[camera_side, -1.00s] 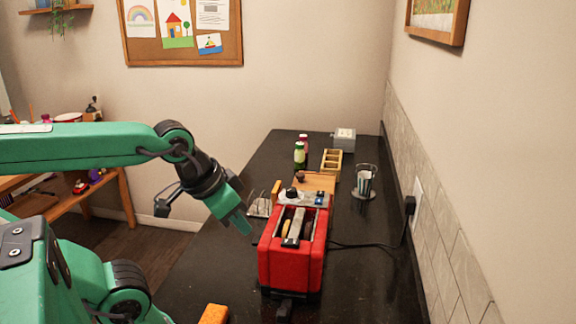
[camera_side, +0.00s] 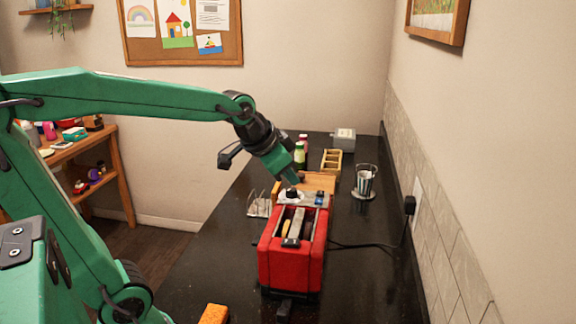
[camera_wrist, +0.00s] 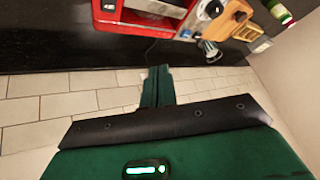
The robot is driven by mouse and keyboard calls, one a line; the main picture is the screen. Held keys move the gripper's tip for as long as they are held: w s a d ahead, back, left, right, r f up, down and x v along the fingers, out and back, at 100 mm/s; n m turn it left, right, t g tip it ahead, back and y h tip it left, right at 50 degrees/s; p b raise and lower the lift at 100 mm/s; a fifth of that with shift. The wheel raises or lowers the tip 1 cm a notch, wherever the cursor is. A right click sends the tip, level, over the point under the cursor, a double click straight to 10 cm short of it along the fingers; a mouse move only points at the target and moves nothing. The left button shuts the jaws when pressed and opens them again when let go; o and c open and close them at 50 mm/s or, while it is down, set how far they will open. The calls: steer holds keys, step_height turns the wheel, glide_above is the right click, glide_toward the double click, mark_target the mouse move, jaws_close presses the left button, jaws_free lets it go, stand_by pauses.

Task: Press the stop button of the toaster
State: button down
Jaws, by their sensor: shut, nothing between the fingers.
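The red toaster (camera_side: 277,270) stands on the black counter, with slots on top and something light brown in one slot. A silver panel (camera_side: 309,201) at its far end carries a black knob (camera_side: 292,192) and a small blue-lit part (camera_side: 320,198). I cannot make out which part is the stop button. My gripper (camera_side: 295,180) is shut and empty, tilted down, and its tips appear just above the knob in the side view; the gap is unclear. In the wrist view the toaster (camera_wrist: 110,21) is at the top, apart from my closed fingertips (camera_wrist: 158,72).
A wooden board (camera_side: 318,181), a wire rack (camera_side: 258,207), a green bottle (camera_side: 299,156), a wooden tray (camera_side: 331,161) and a striped cup (camera_side: 364,181) stand around the toaster's far end. A cord runs to the right wall socket. An orange block (camera_side: 213,314) lies in front.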

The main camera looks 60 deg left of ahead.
mark_target(317, 194)
steer(key=w+a+f+m, duration=0.1)
steer(key=w+a, duration=0.4)
steer(key=w, duration=0.3)
steer(key=w+a+f+m+t+y, duration=0.1)
steer(key=w+a, duration=0.4)
steer(key=w, duration=0.3)
steer(key=shift+w+f+m+t+y, duration=0.15)
steer(key=shift+w+m+t+y, duration=0.15)
steer(key=shift+w+m, duration=0.1)
steer(key=shift+f, duration=0.15)
steer(key=shift+f, duration=4.3)
steer(key=shift+s+a+f, duration=0.1)
steer(key=shift+a+f, duration=0.05)
steer(key=shift+f, duration=0.7)
steer(key=shift+r, duration=0.85)
steer(key=shift+r, duration=0.15)
